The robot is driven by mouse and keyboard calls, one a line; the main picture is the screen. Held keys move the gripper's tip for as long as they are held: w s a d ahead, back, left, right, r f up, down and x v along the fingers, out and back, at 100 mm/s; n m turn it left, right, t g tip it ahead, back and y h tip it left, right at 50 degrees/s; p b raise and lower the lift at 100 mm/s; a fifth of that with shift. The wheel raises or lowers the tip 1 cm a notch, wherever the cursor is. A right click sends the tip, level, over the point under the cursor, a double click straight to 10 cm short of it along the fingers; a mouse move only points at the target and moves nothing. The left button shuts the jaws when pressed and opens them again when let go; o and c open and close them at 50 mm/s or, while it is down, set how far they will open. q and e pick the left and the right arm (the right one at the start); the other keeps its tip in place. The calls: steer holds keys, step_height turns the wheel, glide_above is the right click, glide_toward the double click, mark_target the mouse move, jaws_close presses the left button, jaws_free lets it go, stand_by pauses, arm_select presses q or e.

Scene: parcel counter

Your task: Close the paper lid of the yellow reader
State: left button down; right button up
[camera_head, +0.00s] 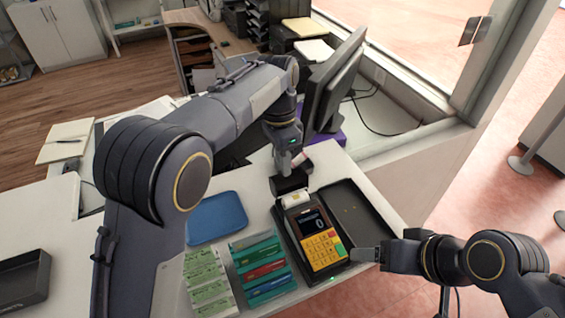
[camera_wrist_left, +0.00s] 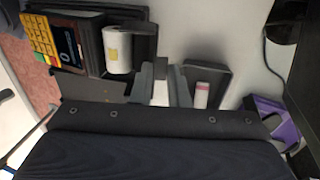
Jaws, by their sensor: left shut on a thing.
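The card reader (camera_head: 318,240) with yellow keys lies on the counter, its display showing 0. A white paper roll (camera_head: 297,199) sits exposed at its far end. The dark paper lid (camera_head: 290,182) stands open beyond the roll. My left gripper (camera_head: 288,163) is at the lid, shut on it; the contact is partly hidden. In the left wrist view, the paper roll (camera_wrist_left: 118,50) and reader keys (camera_wrist_left: 40,38) are at upper left, and my left gripper's fingers (camera_wrist_left: 162,84) are right of the roll. My right gripper (camera_head: 365,254) is beside the reader's near right corner; its finger gap does not show.
A dark tray (camera_head: 372,222) lies right of the reader. A rack of coloured booklets (camera_head: 262,268), printed slips (camera_head: 206,282) and a blue tray (camera_head: 217,216) are to its left. A monitor (camera_head: 335,80) stands behind my left gripper. A pink-and-white item (camera_wrist_left: 201,94) lies near that gripper.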

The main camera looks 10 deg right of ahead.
mark_target(290, 191)
arm_select(q)
steer(key=t+b, duration=0.1)
steer(key=s+t, duration=0.1)
steer(key=s+b, duration=0.1)
steer(key=shift+d+r+t+y+b, duration=0.3)
steer(key=shift+d+t+y, duration=0.05)
steer(key=shift+t+y, duration=0.05)
steer(key=shift+s+d+r+t+y+b, duration=0.15)
steer(key=shift+s+r+t+y+b, duration=0.1)
steer(key=shift+s+t+b, duration=0.3)
steer(key=shift+s+d+r+t+y+b, duration=0.15)
steer(key=shift+s+t+y+b, duration=0.15)
steer(key=shift+t+b, duration=0.45)
steer(key=c, duration=1.5)
jaws_free()
steer(key=shift+o, duration=0.2)
steer(key=v, duration=0.7)
steer(key=shift+s+r+p, duration=0.2)
steer(key=shift+r+p, duration=0.1)
